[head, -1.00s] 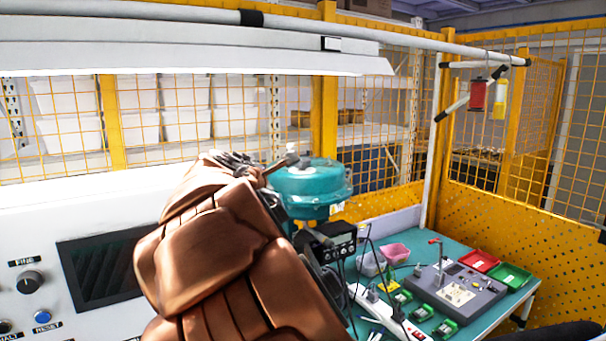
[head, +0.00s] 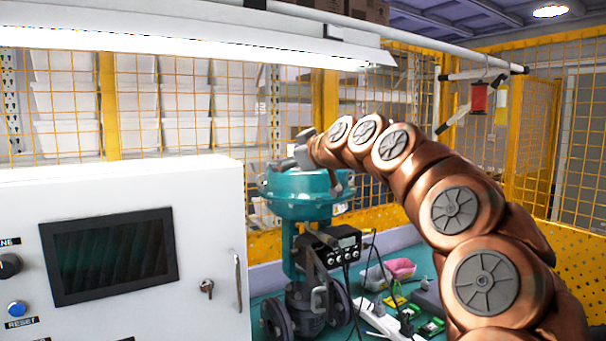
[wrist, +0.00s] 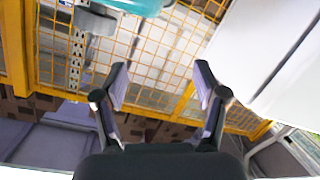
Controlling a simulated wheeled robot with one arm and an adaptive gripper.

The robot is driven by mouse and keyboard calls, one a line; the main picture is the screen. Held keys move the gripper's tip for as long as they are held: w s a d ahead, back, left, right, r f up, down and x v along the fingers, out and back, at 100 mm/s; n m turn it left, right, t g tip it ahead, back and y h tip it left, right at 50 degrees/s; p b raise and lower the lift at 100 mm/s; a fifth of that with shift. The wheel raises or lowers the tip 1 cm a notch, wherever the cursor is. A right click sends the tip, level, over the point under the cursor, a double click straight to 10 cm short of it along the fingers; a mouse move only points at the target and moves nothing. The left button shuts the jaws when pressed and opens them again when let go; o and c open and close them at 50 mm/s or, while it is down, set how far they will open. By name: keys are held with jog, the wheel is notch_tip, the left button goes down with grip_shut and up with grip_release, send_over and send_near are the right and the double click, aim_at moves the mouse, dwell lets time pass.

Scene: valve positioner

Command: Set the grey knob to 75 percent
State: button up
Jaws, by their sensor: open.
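A round dark grey knob (head: 9,265) sits on the front of the white control cabinet (head: 205,185), cut by the left edge of the head view. Its label is partly cut off and its pointer setting cannot be read. My gripper (wrist: 160,84) is open and empty in the wrist view, with its two fingers apart. In the head view my arm's far end is by the top of the teal valve actuator (head: 300,200), well right of and above the knob. Nothing is between the fingers. The wrist view also shows a teal edge (wrist: 140,4) at the top.
A black positioner box (head: 335,245) with a small display is mounted below the teal actuator. The cabinet has a dark screen (head: 110,255), a blue button (head: 17,308) and a key lock (head: 207,287). Behind the bench stands yellow mesh fencing (head: 115,100).

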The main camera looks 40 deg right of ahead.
jog(key=d+m, duration=0.1)
jog(key=d, duration=0.2)
jog(key=s+d+f+m+t+b, duration=0.1)
jog(key=d+m, duration=0.1)
jog(key=d, duration=0.1)
jog(key=d+f+m+t+y+b, duration=0.1)
jog(key=d, duration=0.1)
jog(key=shift+s+d+f, duration=0.15)
jog(key=shift+s+d, duration=0.2)
jog(key=shift+d, duration=0.05)
jog(key=shift+w+a+p, duration=0.15)
jog(key=shift+w+p, duration=0.4)
jog(key=shift+w, duration=1.4)
jog(key=shift+w+a+p, duration=0.15)
jog(key=shift+w+p, duration=0.4)
jog(key=shift+w, duration=1.35)
jog(key=c, duration=1.2)
